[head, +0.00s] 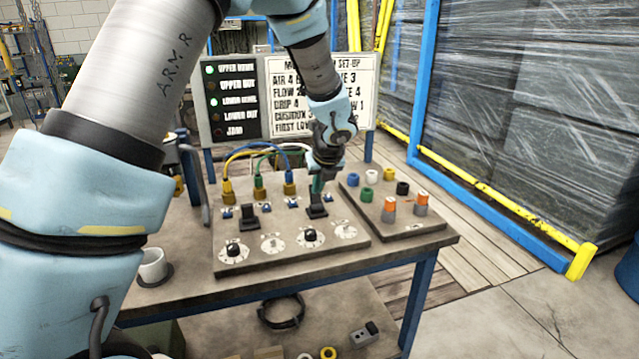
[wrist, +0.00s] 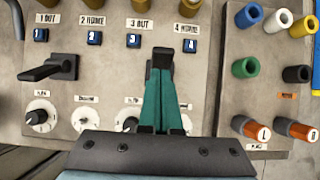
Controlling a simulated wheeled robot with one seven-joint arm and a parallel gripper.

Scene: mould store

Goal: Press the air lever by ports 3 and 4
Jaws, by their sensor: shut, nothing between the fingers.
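The black air lever by ports 3 and 4 (head: 316,211) stands at the right of the sloped grey panel (head: 350,245). My gripper (head: 318,187) is shut and empty, with green fingers pointing down at this lever. In the wrist view my gripper (wrist: 163,75) covers part of the lever's base. I cannot tell whether they touch. A second black lever (wrist: 55,68) sits below ports 1 and 2.
Yellow, green and blue hoses (head: 268,146) arch from brass fittings behind the levers. White dials (head: 272,243) line the panel's front. A board of coloured caps (head: 395,205) stands right. A white cup (head: 152,266) is at left, and a set-up sign (head: 318,90) behind.

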